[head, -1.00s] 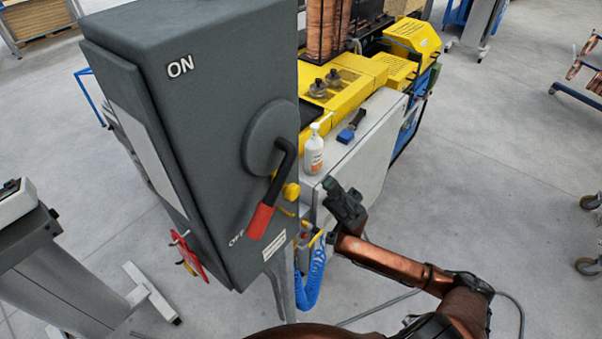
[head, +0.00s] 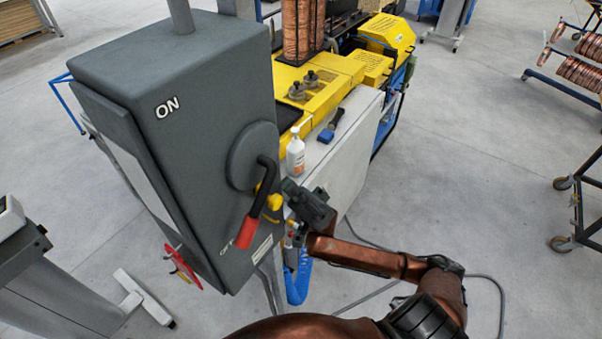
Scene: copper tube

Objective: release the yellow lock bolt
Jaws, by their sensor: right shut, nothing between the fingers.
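The yellow lock bolt (head: 274,201) sticks out of the right side of the grey switch box, beside the black lever (head: 266,178) with the red grip. The lever points down toward the OFF label. My right gripper (head: 287,187) is shut and empty. Its fingertips are just right of the bolt; I cannot tell whether they touch it. My left gripper is not in view.
The grey switch box (head: 180,70) fills the left middle. Behind my gripper are a white bottle (head: 296,155) and a blue brush (head: 326,136) on a grey cabinet. A blue coiled hose (head: 298,280) hangs below.

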